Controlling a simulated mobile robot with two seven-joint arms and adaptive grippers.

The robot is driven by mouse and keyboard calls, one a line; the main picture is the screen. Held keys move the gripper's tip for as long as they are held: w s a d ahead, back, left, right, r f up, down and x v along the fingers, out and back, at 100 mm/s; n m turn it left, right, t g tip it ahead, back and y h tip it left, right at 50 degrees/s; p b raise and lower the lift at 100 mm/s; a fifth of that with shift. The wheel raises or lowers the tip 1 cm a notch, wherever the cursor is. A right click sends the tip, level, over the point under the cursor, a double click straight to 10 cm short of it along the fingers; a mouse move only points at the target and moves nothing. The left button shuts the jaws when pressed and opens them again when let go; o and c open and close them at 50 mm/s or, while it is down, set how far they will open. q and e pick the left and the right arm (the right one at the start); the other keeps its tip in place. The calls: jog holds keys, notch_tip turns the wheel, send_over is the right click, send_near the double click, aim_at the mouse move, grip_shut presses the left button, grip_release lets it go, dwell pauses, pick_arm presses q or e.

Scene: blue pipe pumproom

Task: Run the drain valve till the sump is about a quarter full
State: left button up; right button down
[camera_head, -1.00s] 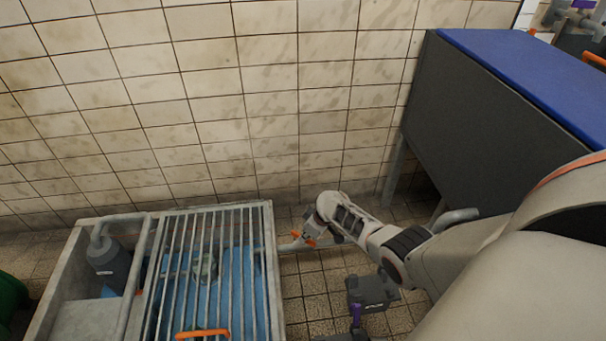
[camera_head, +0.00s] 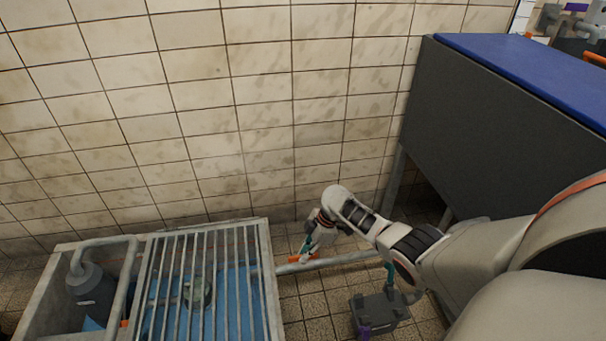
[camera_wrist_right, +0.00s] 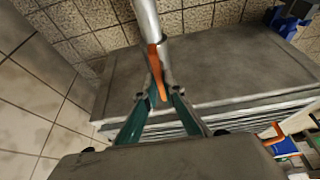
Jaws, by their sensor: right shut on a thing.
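The drain valve's orange handle (camera_head: 297,258) is on a grey pipe (camera_head: 355,258) that runs low along the wall into the sump's right side. My right gripper (camera_head: 309,247) is at this handle. In the right wrist view, its teal fingers (camera_wrist_right: 157,98) are closed on the orange handle (camera_wrist_right: 155,68), which lies roughly along the pipe. The sump (camera_head: 270,308) is a grey concrete tank under a bar grate (camera_head: 186,262). Blue shows below the bars, with a round greyish object (camera_head: 197,294) among it; the exact water level cannot be read. My left gripper is out of view.
A dark grey pump (camera_head: 90,290) with a bent pipe stands in the tank's left bay. A dark box (camera_head: 381,313) is on the tiled floor right of the sump. A large blue-topped grey cabinet (camera_head: 500,130) fills the right side behind my arm.

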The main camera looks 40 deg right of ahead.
jog(key=shift+s+f, duration=0.2)
dwell(0.3)
jog(key=c, duration=2.2)
grip_release()
jog(key=shift+o, duration=0.2)
jog(key=shift+w+r, duration=0.1)
jog(key=v, duration=1.2)
jog(key=shift+w+r, duration=0.1)
